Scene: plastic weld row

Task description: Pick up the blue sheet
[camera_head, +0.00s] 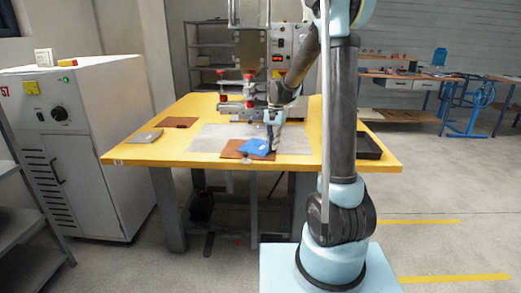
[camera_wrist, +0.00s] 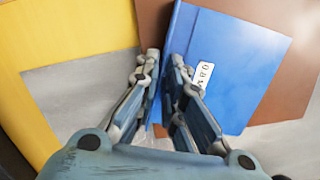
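The blue sheet (camera_head: 256,146) lies on a brown sheet near the front edge of the yellow table. In the wrist view the blue sheet (camera_wrist: 232,62) fills the upper right and bears a white label with dark marks. My gripper (camera_head: 271,148) is low at the right side of the blue sheet in the head view. In the wrist view the fingertips of my gripper (camera_wrist: 165,60) stand a narrow gap apart, one on each side of the sheet's left edge. The gripper looks partly open, and I see no firm contact. The fingers hide part of that edge.
The brown sheet (camera_head: 232,153) rests on a grey plate (camera_head: 208,139) set on the yellow table (camera_head: 130,149). A press machine (camera_head: 251,82) stands behind. A dark tray (camera_head: 368,147) lies right.

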